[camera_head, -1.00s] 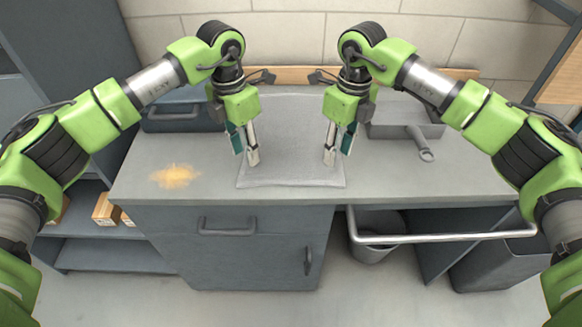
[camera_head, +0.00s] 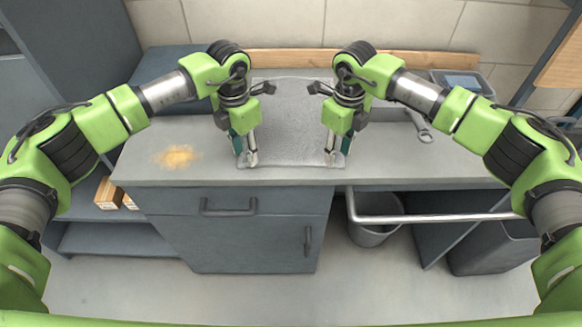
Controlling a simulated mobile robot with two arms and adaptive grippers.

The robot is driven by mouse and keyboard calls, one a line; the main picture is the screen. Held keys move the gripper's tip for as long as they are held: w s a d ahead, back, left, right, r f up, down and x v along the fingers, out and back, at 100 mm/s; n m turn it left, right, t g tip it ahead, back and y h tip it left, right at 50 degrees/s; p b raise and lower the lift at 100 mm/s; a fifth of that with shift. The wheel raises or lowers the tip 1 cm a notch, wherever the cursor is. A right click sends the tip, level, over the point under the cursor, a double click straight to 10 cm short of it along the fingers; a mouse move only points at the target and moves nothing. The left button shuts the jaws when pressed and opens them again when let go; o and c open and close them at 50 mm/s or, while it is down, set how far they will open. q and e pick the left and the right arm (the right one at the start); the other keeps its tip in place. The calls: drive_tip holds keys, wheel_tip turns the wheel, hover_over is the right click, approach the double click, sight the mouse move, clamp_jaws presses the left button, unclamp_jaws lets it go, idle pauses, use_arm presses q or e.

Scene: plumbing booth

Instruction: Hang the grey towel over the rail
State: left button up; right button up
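The grey towel (camera_head: 291,122) lies flat on the grey counter, between and behind my grippers. My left gripper (camera_head: 246,158) points down at the towel's front left corner. My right gripper (camera_head: 334,157) points down at its front right corner. The fingertips are at or very close to the cloth. I cannot tell whether the fingers have closed on it. The rail (camera_head: 440,217) is a pale metal bar along the counter's front at the right, and it is bare. My arms hide the towel's sides in part.
A wrench-like tool (camera_head: 419,126) lies right of the towel, near a tray (camera_head: 455,82). A dusty orange patch (camera_head: 176,157) marks the counter (camera_head: 140,165) at left. A blue-grey case (camera_head: 165,70) stands behind it. Bins (camera_head: 375,235) stand under the rail.

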use_arm(q)
drive_tip(key=shift+w+f, duration=0.1)
drive_tip(key=shift+f, duration=0.2)
use_arm(e)
drive_tip(key=shift+w+f, duration=0.1)
drive_tip(key=shift+f, duration=0.2)
use_arm(q)
drive_tip(key=shift+r, duration=0.1)
use_arm(e)
drive_tip(key=shift+r, duration=0.1)
use_arm(q)
drive_tip(key=shift+c, duration=0.4)
use_arm(e)
drive_tip(key=shift+c, duration=0.4)
use_arm(q)
drive_tip(key=shift+f, duration=0.3)
clamp_jaws()
use_arm(e)
drive_tip(key=shift+f, duration=0.2)
clamp_jaws()
use_arm(q)
drive_tip(key=shift+a, duration=0.1)
use_arm(e)
drive_tip(key=shift+d, duration=0.1)
use_arm(q)
drive_tip(key=shift+r, duration=0.1)
